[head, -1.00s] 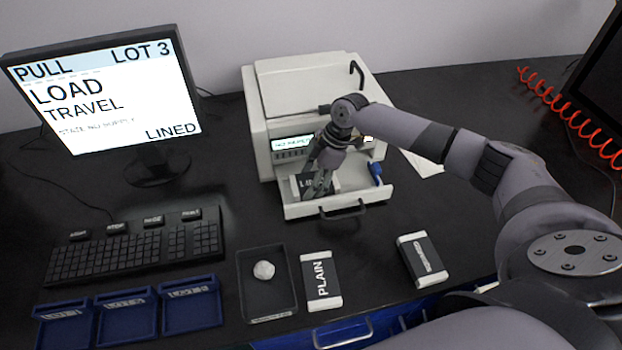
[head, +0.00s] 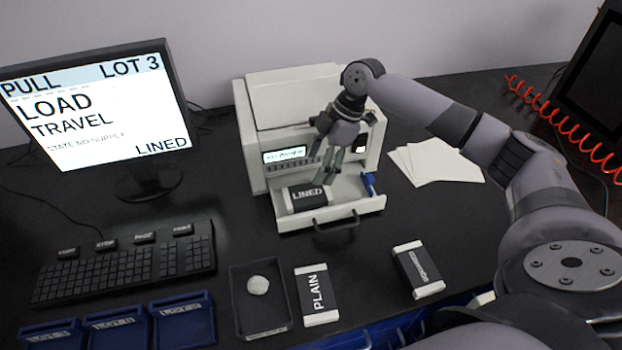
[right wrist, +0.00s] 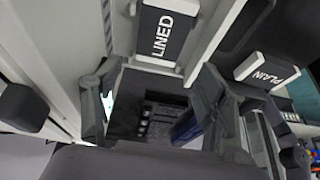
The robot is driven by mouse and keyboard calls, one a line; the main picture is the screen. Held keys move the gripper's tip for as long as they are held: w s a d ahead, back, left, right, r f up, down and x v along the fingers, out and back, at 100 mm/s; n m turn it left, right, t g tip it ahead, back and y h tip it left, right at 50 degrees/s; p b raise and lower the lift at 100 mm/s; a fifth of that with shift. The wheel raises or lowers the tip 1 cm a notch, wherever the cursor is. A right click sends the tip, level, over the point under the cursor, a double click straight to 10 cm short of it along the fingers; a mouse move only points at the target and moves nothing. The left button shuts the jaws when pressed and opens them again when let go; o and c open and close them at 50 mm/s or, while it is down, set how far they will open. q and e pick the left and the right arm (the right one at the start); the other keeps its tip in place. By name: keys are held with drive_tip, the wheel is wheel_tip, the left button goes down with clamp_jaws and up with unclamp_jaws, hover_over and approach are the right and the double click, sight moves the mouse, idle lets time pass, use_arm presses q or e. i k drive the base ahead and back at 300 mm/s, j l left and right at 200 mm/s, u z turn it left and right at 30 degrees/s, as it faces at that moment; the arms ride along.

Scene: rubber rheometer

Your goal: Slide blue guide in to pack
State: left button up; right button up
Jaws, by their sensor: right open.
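The pack marked LINED (head: 306,196) lies flat in the left part of the pulled-out white tray (head: 350,207) of the white machine (head: 250,140). The blue guide (head: 368,184) stands at the tray's right side, with a clear gap between it and the pack. My right gripper (head: 330,172) is open and empty above the tray, between pack and guide, close to the machine's front. In the right wrist view the LINED pack (right wrist: 165,35) shows beyond the spread fingers; I cannot make out the guide there. My left gripper is not in view.
A PLAIN pack (head: 318,294), another dark pack (head: 418,269) and a dark tray with a white lump (head: 258,285) lie in front. Keyboard (head: 125,265), blue bins (head: 115,329) and monitor (head: 95,110) are left. White sheets (head: 440,163) lie right of the machine.

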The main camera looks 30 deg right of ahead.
sight(368, 180)
drive_tip(key=z, duration=1.35)
